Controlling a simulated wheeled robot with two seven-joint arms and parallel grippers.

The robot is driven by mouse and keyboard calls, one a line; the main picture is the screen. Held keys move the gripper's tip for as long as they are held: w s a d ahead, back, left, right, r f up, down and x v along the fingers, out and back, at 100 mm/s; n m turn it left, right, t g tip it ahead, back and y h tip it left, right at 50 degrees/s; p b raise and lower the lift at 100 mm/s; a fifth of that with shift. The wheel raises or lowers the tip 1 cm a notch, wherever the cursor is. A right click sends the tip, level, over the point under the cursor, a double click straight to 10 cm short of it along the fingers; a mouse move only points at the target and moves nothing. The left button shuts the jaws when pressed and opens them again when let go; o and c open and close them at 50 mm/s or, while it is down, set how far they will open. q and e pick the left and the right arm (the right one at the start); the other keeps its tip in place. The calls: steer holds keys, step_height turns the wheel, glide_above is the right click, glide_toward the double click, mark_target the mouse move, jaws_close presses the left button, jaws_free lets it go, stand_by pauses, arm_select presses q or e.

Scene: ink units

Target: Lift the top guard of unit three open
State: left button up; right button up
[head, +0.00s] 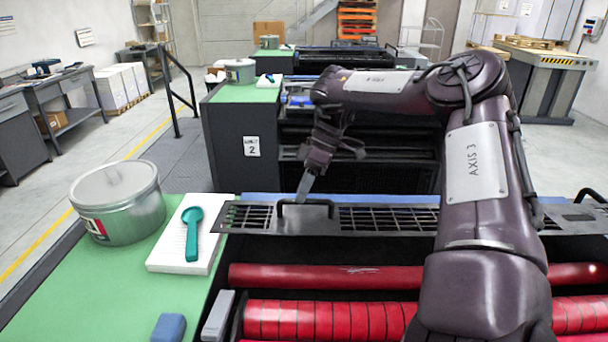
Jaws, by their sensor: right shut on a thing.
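The top guard (375,218) of the nearest ink unit is a dark grille strip running across behind the red rollers (330,277). No number shows on this near unit. A black bar handle (322,203) stands up near the guard's left end. My right gripper (303,191) reaches down from beyond and is shut on the left part of this handle. My right arm hides part of the guard and rollers. The guard's exact tilt is hard to tell. A second handle (590,195) shows at the far right. My left gripper is not in view.
A green side top (120,285) at left carries a metal tin (117,202), a white pad (165,258) with a teal spatula (192,232), and a blue block (169,328). Behind stands a dark unit labelled 2 (225,145). A walkway (175,160) with a railing lies left.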

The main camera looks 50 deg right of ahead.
steer(key=shift+d, duration=0.1)
steer(key=w+v, duration=0.1)
steer(key=v, duration=0.6)
steer(key=shift+s+r+b, duration=0.35)
steer(key=shift+s, duration=0.15)
steer(key=shift+d, duration=0.2)
steer(key=shift+a, duration=0.1)
